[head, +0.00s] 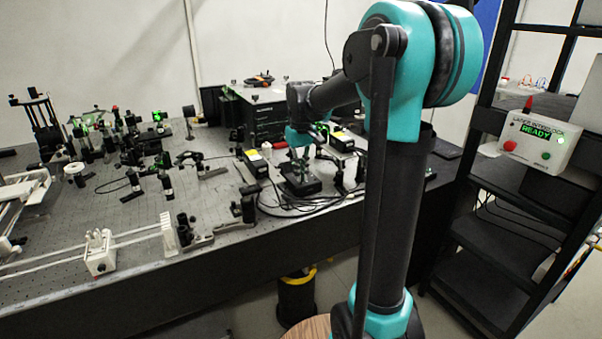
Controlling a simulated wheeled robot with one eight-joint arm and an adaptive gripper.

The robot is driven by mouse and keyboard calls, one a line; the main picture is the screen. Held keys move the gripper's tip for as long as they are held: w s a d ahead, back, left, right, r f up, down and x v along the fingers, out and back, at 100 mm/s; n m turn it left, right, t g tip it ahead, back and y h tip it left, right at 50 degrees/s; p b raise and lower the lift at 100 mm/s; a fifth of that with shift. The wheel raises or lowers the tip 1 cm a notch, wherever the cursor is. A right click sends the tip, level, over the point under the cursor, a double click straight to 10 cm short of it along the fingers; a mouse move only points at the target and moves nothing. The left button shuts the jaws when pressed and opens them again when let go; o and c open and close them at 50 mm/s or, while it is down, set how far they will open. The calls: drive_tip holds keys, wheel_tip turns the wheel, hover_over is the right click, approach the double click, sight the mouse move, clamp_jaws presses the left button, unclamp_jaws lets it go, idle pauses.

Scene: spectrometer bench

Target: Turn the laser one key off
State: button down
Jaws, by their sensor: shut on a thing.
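My gripper (300,168) points down over a small black box (303,188) on the optical table, near the table's front edge. Its fingers are closed at the top of this box, on what appears to be the laser one key. The key itself is too small and too covered by the fingers to see, so its angle cannot be told. Two black laser units with yellow-and-white labels stand close by, one left of the gripper (254,162) and one to its right (341,142), partly behind my arm.
Black cables (290,207) loop around the black box. Optics mounts (165,180) crowd the table (120,215) to the left. A laser interlock box (540,140) reading READY, with a green light, hangs on the black rack at right. A yellow-rimmed bin (297,290) stands below the table.

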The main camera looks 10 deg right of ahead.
drive_tip(key=shift+n, duration=0.3)
drive_tip(key=c, duration=1.7)
unclamp_jaws()
drive_tip(key=shift+r, duration=0.15)
wheel_tip(320, 180, up, 12)
drive_tip(key=shift+s, duration=0.1)
